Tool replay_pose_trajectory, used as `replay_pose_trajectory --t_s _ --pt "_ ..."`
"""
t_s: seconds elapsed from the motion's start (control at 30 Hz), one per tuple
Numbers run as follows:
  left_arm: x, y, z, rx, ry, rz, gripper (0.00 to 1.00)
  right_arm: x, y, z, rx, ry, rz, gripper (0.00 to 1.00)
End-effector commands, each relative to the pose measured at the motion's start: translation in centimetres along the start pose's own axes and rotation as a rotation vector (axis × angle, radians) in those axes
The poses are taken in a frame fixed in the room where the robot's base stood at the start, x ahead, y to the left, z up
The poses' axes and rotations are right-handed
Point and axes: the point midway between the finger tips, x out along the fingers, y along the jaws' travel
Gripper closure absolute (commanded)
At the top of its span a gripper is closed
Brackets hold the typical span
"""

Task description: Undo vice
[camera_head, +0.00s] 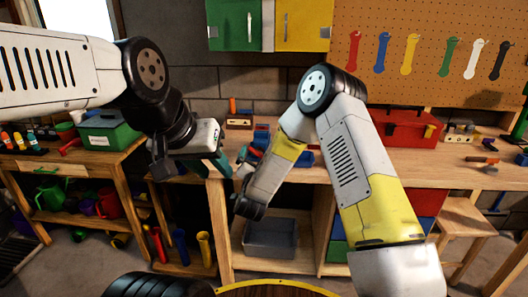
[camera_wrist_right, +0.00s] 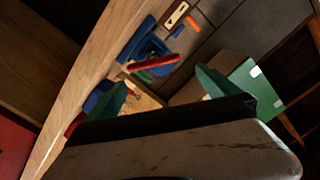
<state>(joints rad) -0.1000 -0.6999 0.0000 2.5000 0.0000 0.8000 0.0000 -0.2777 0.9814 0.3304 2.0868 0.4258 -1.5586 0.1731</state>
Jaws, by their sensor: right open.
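The blue vice (camera_head: 306,158) sits on the workbench, partly hidden behind my right arm in the head view. Blue parts (camera_wrist_right: 143,47) and a red bar (camera_wrist_right: 155,66) show in the right wrist view; the gap between its jaws cannot be made out. My right gripper (camera_wrist_right: 160,95) is open and empty, with its green fingers spread in front of the blue parts. It also shows, small, at the bench's front edge in the head view (camera_head: 242,160). My left gripper (camera_head: 200,163) hangs just left of it, over the gap at the bench; its finger opening is unclear.
A red toolbox (camera_head: 400,128) stands on the bench at right. A green box (camera_head: 108,130) stands on the left table. A small wooden rack (camera_head: 239,122) is near the wall. A grey bin (camera_head: 270,238) sits on the shelf below. The two arms are close together.

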Motion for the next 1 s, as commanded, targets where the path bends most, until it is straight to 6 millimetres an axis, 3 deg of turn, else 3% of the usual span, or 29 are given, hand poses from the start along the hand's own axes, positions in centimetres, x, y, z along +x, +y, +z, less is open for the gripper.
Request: replay_pose_trajectory --t_s 0.03,0.2,0.63,1.0 --pt "0.0 0.0 0.0 0.0 0.0 0.0 0.64 -0.3 0.4 0.8 0.003 0.015 0.007 0.0" --pt "0.0 0.0 0.0 0.0 0.0 0.0 0.64 -0.3 0.9 1.3 0.008 0.048 0.015 0.0" --pt "0.0 0.0 0.0 0.0 0.0 0.0 0.64 5.8 1.0 0.9 0.008 0.051 0.015 0.0" --pt "0.0 0.0 0.0 0.0 0.0 0.0 0.64 7.1 1.0 0.9 0.007 0.047 0.014 0.0"
